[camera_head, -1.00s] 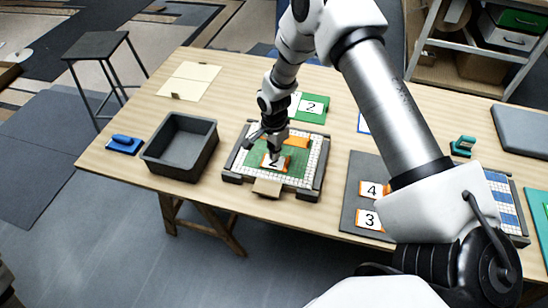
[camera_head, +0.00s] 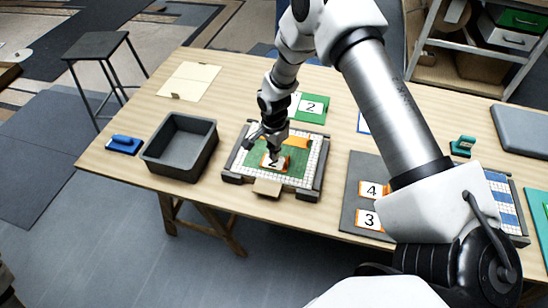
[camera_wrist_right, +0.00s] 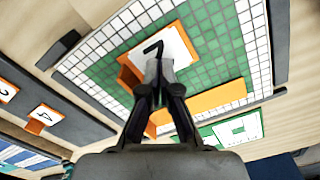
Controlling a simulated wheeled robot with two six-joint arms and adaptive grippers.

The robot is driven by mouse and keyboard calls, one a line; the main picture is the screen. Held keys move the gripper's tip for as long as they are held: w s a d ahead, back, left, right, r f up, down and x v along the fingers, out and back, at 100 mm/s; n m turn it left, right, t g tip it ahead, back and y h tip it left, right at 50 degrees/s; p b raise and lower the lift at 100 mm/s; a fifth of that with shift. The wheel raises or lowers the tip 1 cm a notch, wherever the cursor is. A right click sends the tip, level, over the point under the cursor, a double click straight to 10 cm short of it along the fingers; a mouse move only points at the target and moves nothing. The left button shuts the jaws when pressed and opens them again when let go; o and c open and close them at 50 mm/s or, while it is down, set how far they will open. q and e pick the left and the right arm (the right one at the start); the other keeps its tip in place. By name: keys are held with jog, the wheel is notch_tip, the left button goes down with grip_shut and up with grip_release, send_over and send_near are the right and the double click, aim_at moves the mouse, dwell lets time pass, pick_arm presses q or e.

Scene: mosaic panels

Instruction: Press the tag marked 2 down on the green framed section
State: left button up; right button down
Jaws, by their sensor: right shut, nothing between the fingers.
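The tag marked 2 (camera_head: 266,162), white with orange edges, lies on the green area (camera_head: 257,172) of the mosaic panel. In the right wrist view the tag (camera_wrist_right: 178,47) lies on green tiles, with part of its figure covered by my fingers. My right gripper (camera_head: 274,154) is over the tag, pointing down. Its closed fingertips (camera_wrist_right: 160,66) meet at the tag's face with nothing between them; whether they touch it I cannot tell.
A dark empty bin (camera_head: 180,146) stands left of the panel, with a blue block (camera_head: 124,144) beyond it. To the right, a grey board (camera_head: 352,196) holds tags 4 (camera_head: 370,191) and 3 (camera_head: 368,219). An orange strip (camera_wrist_right: 205,103) lies on the panel near the fingers.

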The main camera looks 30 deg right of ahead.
jog(key=shift+f+b, duration=0.55)
jog(key=shift+f, duration=0.55)
dwell(0.5)
notch_tip(320, 180, up, 8)
jog(key=p, duration=0.7)
dwell(0.3)
